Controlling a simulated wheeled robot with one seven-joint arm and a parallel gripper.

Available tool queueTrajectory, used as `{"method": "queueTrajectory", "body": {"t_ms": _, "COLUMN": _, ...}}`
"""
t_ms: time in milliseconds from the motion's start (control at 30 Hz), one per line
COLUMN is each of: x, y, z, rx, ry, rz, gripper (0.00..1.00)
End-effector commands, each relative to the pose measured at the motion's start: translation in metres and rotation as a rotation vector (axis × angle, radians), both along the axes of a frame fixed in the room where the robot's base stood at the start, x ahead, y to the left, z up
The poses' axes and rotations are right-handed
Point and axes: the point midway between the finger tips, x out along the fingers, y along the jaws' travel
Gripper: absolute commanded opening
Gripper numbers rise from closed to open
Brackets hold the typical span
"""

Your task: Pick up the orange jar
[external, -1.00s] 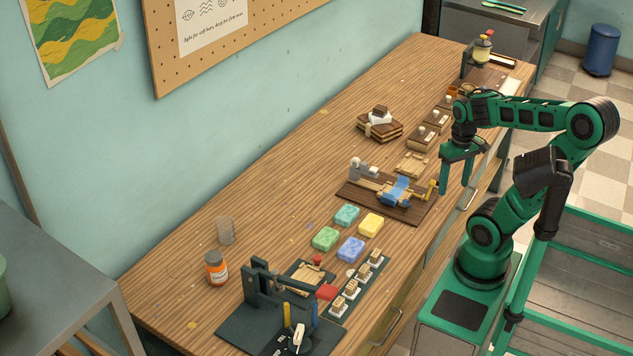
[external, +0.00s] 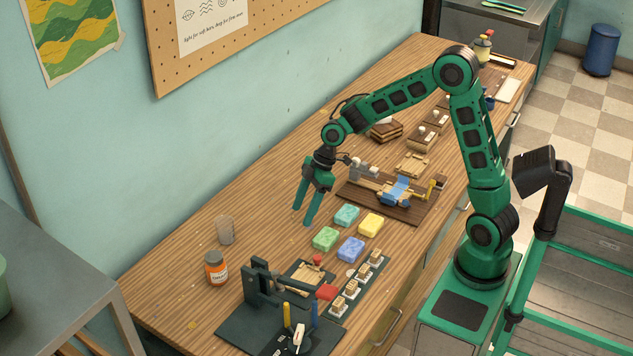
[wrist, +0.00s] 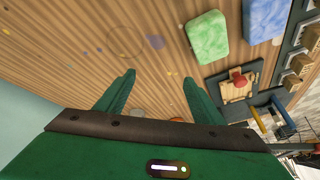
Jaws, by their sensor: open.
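The orange jar (external: 215,268) stands upright near the left end of the wooden bench, with a grey lid and a white label. In the wrist view only a sliver of orange (wrist: 176,119) shows beyond my gripper's body, probably the jar. My gripper (external: 302,218) is open and empty, fingers pointing down above the bench. It is to the right of the jar and farther back along the bench, well apart from it. In the wrist view my gripper's two fingers (wrist: 158,76) are spread over bare wood.
A clear cup (external: 225,230) stands just behind the jar. Green (external: 325,238), teal (external: 347,215), yellow (external: 371,225) and blue (external: 351,249) soap bars lie right of it. A dark press fixture (external: 262,290) stands in front. Bare wood lies between gripper and jar.

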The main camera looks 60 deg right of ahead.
Motion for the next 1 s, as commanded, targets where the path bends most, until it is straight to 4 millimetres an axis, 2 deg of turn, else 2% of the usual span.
{"method": "queueTrajectory", "body": {"t_ms": 33, "x": 0.010, "y": 0.024, "z": -0.006, "rx": 0.047, "ry": -0.017, "rz": 0.057, "gripper": 0.62}}
{"method": "queueTrajectory", "body": {"t_ms": 100, "x": 0.023, "y": 0.059, "z": -0.010, "rx": 0.117, "ry": -0.055, "rz": 0.135, "gripper": 0.62}}
{"method": "queueTrajectory", "body": {"t_ms": 300, "x": 0.053, "y": 0.152, "z": -0.007, "rx": 0.339, "ry": -0.178, "rz": 0.316, "gripper": 0.62}}
{"method": "queueTrajectory", "body": {"t_ms": 400, "x": 0.064, "y": 0.191, "z": 0.002, "rx": 0.452, "ry": -0.245, "rz": 0.376, "gripper": 0.62}}
{"method": "queueTrajectory", "body": {"t_ms": 500, "x": 0.073, "y": 0.219, "z": 0.011, "rx": 0.545, "ry": -0.302, "rz": 0.410, "gripper": 0.62}}
{"method": "queueTrajectory", "body": {"t_ms": 600, "x": 0.080, "y": 0.236, "z": 0.020, "rx": 0.610, "ry": -0.347, "rz": 0.430, "gripper": 0.62}}
{"method": "queueTrajectory", "body": {"t_ms": 733, "x": 0.084, "y": 0.247, "z": 0.027, "rx": 0.650, "ry": -0.377, "rz": 0.439, "gripper": 0.62}}
{"method": "queueTrajectory", "body": {"t_ms": 867, "x": 0.085, "y": 0.255, "z": 0.025, "rx": 0.657, "ry": -0.381, "rz": 0.442, "gripper": 0.62}}
{"method": "queueTrajectory", "body": {"t_ms": 1000, "x": 0.086, "y": 0.271, "z": 0.018, "rx": 0.656, "ry": -0.379, "rz": 0.442, "gripper": 0.62}}
